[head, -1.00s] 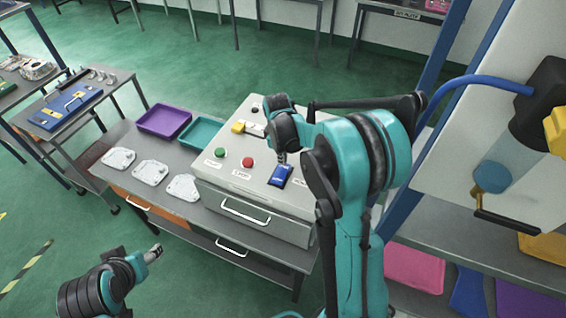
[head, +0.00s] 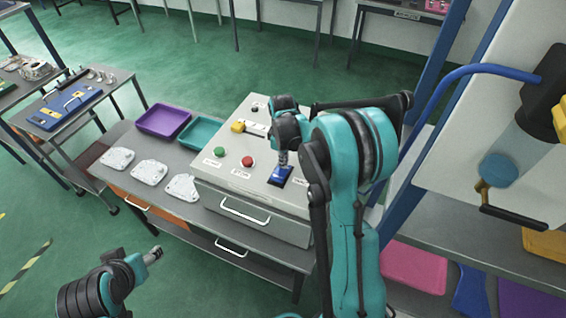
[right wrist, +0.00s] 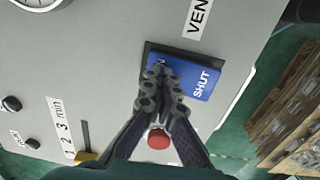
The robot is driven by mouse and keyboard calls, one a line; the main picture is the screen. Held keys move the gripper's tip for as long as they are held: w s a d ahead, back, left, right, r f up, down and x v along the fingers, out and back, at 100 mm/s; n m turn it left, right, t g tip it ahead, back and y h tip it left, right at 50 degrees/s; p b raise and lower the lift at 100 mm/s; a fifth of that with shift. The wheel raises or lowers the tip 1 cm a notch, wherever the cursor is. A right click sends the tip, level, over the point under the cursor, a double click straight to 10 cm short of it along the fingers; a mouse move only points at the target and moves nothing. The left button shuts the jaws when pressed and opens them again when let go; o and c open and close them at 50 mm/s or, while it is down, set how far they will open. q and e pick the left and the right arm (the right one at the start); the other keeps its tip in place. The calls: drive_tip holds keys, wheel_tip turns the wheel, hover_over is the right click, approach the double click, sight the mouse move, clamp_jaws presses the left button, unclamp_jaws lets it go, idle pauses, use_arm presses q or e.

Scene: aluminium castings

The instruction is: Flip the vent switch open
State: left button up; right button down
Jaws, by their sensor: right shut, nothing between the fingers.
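The vent switch (head: 280,175) is a blue rocker on the sloped top of a pale grey control box (head: 222,193). In the right wrist view the switch (right wrist: 200,79) lies beside a VENT label (right wrist: 199,14), and the word SHUT shows on its lower right half. My right gripper (right wrist: 163,72) is shut and empty. Its fingertips are over the upper left end of the switch and hide part of its lettering; I cannot tell whether they touch it. In the head view the right gripper (head: 283,158) points down at the switch. My left gripper (head: 153,254) is at the lower left, away from the box.
The box has a green button (head: 219,152), a red button (head: 248,161) and a yellow slider knob (head: 238,127). Pale castings (head: 150,173), a purple tray (head: 163,121) and a teal tray (head: 203,133) lie left of it. A blue-framed rack stands at right.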

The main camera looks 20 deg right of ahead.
drive_tip(key=shift+s+a+r, duration=0.35)
drive_tip(key=shift+s+a, duration=0.1)
drive_tip(key=shift+a, duration=0.1)
use_arm(q)
drive_tip(key=shift+r, duration=0.1)
drive_tip(key=shift+w, duration=0.1)
use_arm(e)
drive_tip(key=shift+r, duration=0.3)
drive_tip(key=r+p, duration=0.2)
drive_tip(key=r, duration=0.1)
drive_tip(key=shift+w, duration=0.2)
use_arm(q)
drive_tip(key=shift+d+r+p, duration=0.2)
drive_tip(key=shift+d+r, duration=0.2)
drive_tip(key=shift+r, duration=0.25)
drive_tip(key=shift+d+r+p, duration=0.15)
drive_tip(key=shift+d+r, duration=0.2)
drive_tip(key=shift+r, duration=0.25)
use_arm(e)
wheel_tip(320, 180, up, 10)
drive_tip(key=w+d, duration=0.1)
drive_tip(key=shift+d, duration=0.3)
